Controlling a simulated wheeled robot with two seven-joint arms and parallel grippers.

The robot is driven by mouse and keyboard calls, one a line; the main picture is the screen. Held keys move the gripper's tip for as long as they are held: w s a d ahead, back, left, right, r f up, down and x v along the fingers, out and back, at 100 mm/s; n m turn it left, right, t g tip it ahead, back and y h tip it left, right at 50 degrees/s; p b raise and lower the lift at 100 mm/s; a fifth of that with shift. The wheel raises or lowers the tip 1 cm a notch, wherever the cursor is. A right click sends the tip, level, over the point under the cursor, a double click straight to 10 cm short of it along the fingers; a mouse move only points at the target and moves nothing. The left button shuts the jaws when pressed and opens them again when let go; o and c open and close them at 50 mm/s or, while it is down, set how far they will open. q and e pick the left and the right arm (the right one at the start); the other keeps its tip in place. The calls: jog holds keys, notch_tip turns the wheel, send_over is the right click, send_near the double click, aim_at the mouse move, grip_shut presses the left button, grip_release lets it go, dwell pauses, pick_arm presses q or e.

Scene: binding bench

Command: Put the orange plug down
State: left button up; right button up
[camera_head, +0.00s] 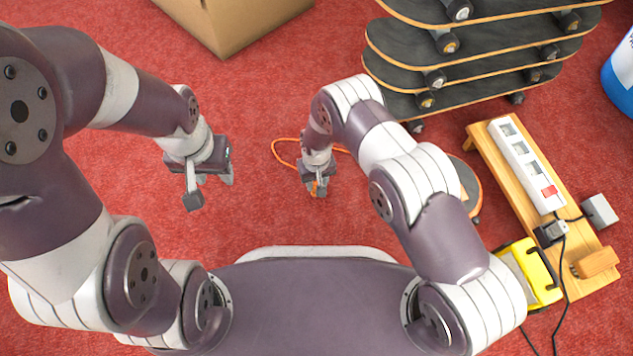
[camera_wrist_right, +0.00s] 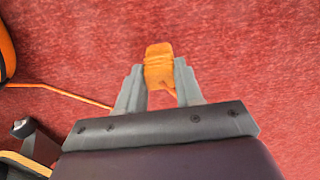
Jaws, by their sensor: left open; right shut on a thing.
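The orange plug (camera_wrist_right: 158,66) is held between the fingers of my right gripper (camera_wrist_right: 160,84) in the right wrist view, above the red carpet. In the head view the right gripper (camera_head: 315,184) is near the middle, and a bit of the plug (camera_head: 315,187) shows between its fingers. An orange cord (camera_head: 285,152) lies in a loop beside that gripper; it also shows in the right wrist view (camera_wrist_right: 65,92). I cannot tell how high the plug is above the carpet. My left gripper (camera_head: 208,190) is open and empty, to the left of the right one.
A power strip (camera_head: 524,163) with a red switch sits on a wooden bench (camera_head: 490,155) at right. Stacked skateboards (camera_head: 470,65) stand at the back, a cardboard box (camera_head: 235,22) at back left, and a blue container (camera_head: 622,75) at far right. Carpet between my grippers is clear.

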jog(key=shift+f+b, duration=0.5)
jog(key=shift+f, duration=0.05)
jog(key=o, duration=1)
jog(key=shift+r, duration=0.1)
notch_tip(320, 180, up, 13)
jog(key=p, duration=0.8)
notch_tip(320, 180, up, 9)
send_over(316, 182)
jog(key=d, duration=0.5)
jog(key=s+d+r+m, duration=0.2)
jog(key=d+r, duration=0.2)
jog(key=r, duration=0.4)
jog(key=shift+m+t, duration=0.7)
jog(key=s+d+r, duration=0.3)
jog(key=s, duration=0.1)
jog(key=s+d+r, duration=0.3)
jog(key=s+r, duration=0.1)
jog(key=s, duration=0.1)
jog(key=s+d+r, duration=0.3)
jog(key=s+r, duration=0.1)
jog(key=shift+s+d+r, duration=0.1)
jog(key=shift+s+d, duration=0.1)
jog(key=shift+s, duration=0.15)
